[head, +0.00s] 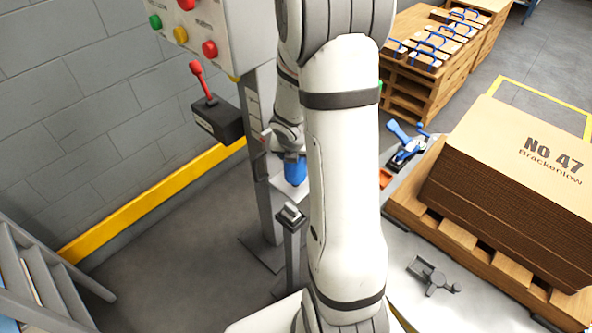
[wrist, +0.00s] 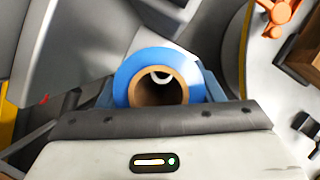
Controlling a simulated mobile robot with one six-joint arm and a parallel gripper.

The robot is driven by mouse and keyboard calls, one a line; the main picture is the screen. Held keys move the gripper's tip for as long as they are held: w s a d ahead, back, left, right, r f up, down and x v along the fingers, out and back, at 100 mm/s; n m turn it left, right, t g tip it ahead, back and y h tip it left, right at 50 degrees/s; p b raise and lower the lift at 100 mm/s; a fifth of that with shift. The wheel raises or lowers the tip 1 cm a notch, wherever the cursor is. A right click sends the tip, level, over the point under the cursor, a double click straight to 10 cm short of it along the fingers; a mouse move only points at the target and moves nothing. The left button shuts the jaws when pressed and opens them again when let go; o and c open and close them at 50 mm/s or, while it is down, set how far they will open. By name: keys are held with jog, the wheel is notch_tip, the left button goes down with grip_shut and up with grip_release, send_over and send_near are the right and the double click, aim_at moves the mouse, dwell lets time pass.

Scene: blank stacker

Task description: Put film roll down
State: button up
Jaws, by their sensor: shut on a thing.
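The film roll (wrist: 128,80) is blue with a brown cardboard core. In the wrist view I look into its open end, and it sits between the jaws of my gripper (wrist: 160,92), which is shut on it. In the head view the blue roll (head: 295,171) shows just left of my arm, near a grey post. My arm hides part of that area, and I cannot tell whether the roll touches any surface.
A control box (head: 195,30) with red, green and yellow buttons stands on the post, with a red-handled lever box (head: 217,118) below. At right are a cardboard stack (head: 510,170) on a wooden pallet (head: 462,236) and a blue tool (head: 405,145). Open floor (head: 180,235) lies at left.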

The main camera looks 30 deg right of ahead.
jog(key=shift+f+b, duration=1.5)
jog(key=shift+f, duration=0.3)
jog(key=shift+f, duration=0.2)
jog(key=o, duration=1.2)
jog(key=shift+s, duration=0.1)
